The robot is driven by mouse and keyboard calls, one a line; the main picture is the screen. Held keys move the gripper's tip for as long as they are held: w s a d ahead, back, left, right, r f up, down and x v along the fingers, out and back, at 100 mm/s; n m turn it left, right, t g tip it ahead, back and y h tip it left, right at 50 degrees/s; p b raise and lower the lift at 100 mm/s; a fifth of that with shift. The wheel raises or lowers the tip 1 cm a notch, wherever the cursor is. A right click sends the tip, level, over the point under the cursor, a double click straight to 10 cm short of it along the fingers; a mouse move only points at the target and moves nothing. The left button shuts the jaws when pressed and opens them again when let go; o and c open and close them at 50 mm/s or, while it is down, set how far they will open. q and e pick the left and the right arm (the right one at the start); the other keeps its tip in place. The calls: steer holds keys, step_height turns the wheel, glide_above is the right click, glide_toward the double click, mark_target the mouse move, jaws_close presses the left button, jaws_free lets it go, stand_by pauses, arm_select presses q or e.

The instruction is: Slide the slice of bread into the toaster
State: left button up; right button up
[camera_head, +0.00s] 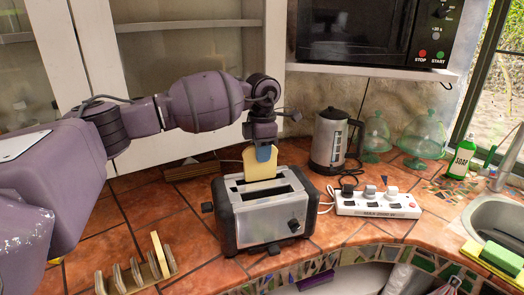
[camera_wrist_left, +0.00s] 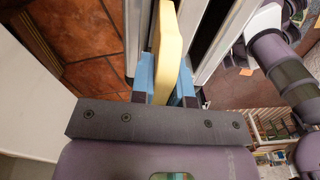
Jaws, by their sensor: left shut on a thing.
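My left gripper (camera_head: 264,153) is shut on a pale yellow slice of bread (camera_head: 259,170). It holds the slice upright from above, over the silver and black toaster (camera_head: 262,232). The slice's lower edge meets the far slot in the picture; I cannot tell how deep it is in the slot. The near slot looks empty. In the left wrist view the slice (camera_wrist_left: 169,40) stands between the two blue fingers of my left gripper (camera_wrist_left: 165,75), with the toaster's metal top beside it. My right gripper is not in view.
A rack (camera_head: 137,277) with another slice (camera_head: 160,254) stands at the front left. Right of the toaster are a power strip (camera_head: 376,204), a kettle (camera_head: 329,142), glass domes (camera_head: 423,134) and a soap bottle (camera_head: 461,159). The tiled counter left of the toaster is mostly clear.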

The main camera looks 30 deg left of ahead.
arm_select(q)
steer(key=shift+f+b, duration=0.65)
steer(key=shift+f, duration=0.75)
steer(key=o, duration=0.4)
steer(key=shift+o, duration=0.2)
stand_by(0.4)
steer(key=o, duration=0.5)
steer(key=shift+o, duration=0.2)
